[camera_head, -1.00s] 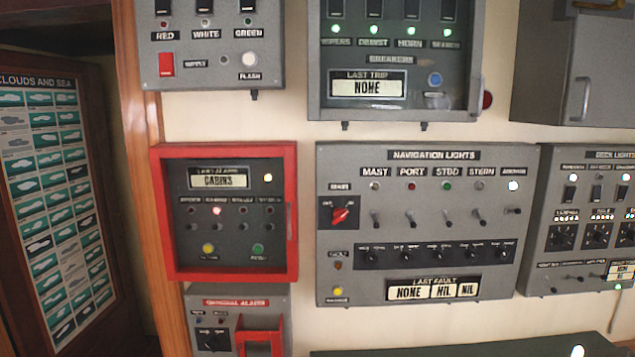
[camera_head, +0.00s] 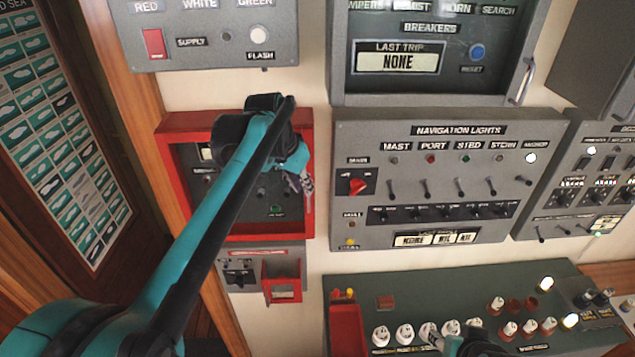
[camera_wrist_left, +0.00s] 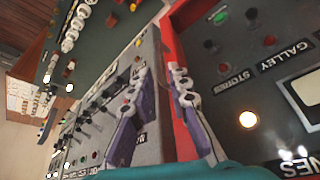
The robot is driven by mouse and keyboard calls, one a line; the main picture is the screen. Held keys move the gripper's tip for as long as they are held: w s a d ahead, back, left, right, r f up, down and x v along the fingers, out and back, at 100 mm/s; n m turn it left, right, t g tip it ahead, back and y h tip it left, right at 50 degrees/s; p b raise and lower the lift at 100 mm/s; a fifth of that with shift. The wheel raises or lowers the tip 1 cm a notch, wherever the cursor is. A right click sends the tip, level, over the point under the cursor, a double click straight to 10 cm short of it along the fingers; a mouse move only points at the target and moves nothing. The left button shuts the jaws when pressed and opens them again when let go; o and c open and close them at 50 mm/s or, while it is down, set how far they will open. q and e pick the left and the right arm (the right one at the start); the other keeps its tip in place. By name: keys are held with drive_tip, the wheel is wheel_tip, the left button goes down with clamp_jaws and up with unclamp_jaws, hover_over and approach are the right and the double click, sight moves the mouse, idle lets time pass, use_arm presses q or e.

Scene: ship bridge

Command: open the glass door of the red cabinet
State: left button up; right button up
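The red cabinet (camera_head: 180,232) hangs on the wall left of centre in the head view, and its glass door looks shut. My left arm crosses in front of it and hides much of its upper right part. My left gripper (camera_head: 303,183) is at the door's right edge, where the handle is. In the left wrist view the gripper (camera_wrist_left: 160,75) is open, its fingers apart near the red frame (camera_wrist_left: 185,125); I cannot tell whether they touch the handle. My right gripper (camera_head: 438,338) shows only partly at the bottom, over the console.
The navigation lights panel (camera_head: 345,215) is close to the right of the cabinet. The general alarm box (camera_head: 240,272) sits just below it, and a grey switch panel (camera_head: 200,55) above. A green console (camera_head: 450,290) with several knobs juts out at the lower right.

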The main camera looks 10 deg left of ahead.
sight(308, 199)
use_arm(q)
drive_tip(key=p+x, duration=0.1)
drive_tip(key=x, duration=0.6)
drive_tip(key=shift+d+f, duration=0.1)
drive_tip(key=shift+f, duration=0.1)
drive_tip(key=shift+s, duration=0.15)
drive_tip(key=shift+c, duration=0.4)
clamp_jaws()
